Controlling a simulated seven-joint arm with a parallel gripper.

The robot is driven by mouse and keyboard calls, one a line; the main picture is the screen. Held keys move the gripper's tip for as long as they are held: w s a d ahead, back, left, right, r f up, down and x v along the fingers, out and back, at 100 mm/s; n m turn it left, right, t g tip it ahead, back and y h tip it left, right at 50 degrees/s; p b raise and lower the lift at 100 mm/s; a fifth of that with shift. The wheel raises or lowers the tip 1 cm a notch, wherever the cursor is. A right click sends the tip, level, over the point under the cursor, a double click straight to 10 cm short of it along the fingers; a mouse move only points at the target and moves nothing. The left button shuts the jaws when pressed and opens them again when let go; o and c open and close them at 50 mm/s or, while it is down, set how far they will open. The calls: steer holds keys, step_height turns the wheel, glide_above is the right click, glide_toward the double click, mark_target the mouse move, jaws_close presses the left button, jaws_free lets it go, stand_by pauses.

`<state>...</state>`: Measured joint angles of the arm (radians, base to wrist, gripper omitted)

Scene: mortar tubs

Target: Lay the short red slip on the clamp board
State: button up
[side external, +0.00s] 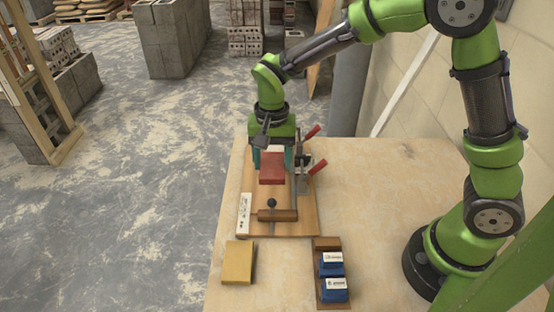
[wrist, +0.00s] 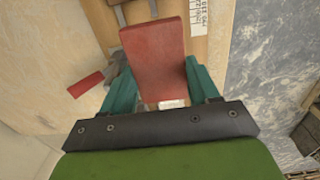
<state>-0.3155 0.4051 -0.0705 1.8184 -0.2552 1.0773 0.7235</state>
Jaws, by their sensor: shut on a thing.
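The red slip (side external: 272,170) is a flat red block held between the teal fingers of my gripper (side external: 272,160). In the wrist view the slip (wrist: 155,52) extends forward from between the fingertips (wrist: 162,92), with a small white patch at its near end. The clamp board (side external: 308,223) is a wooden board with a dark crossbar, a black knob and red-handled clamps. The slip is over the far half of the board. I cannot tell whether it touches the board, and it hides the surface beneath it.
Red clamp handles (side external: 317,167) stick up right of my gripper. A white marked strip (side external: 244,213) lies along the board's left edge. A yellow block (side external: 238,262) and a wooden tray (side external: 327,243) with blue labelled blocks (side external: 332,265) are in front. The table's right part is clear.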

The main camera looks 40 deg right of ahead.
mark_target(273, 192)
step_height(273, 192, down, 8)
steer(key=shift+r, duration=0.15)
stand_by(0.4)
steer(key=o, duration=0.9)
step_height(273, 192, up, 12)
steer(key=shift+r, duration=0.15)
steer(key=s+d+r+n+t+y, duration=0.1)
steer(key=s+d+r+n+t, duration=0.1)
steer(key=s+r, duration=0.3)
steer(key=s+d+r+n+t+y, duration=0.1)
steer(key=s+d+r+n+t, duration=0.2)
steer(key=s, duration=0.8)
steer(key=shift+d+r+t, duration=1.1)
steer(key=shift+r, duration=0.1)
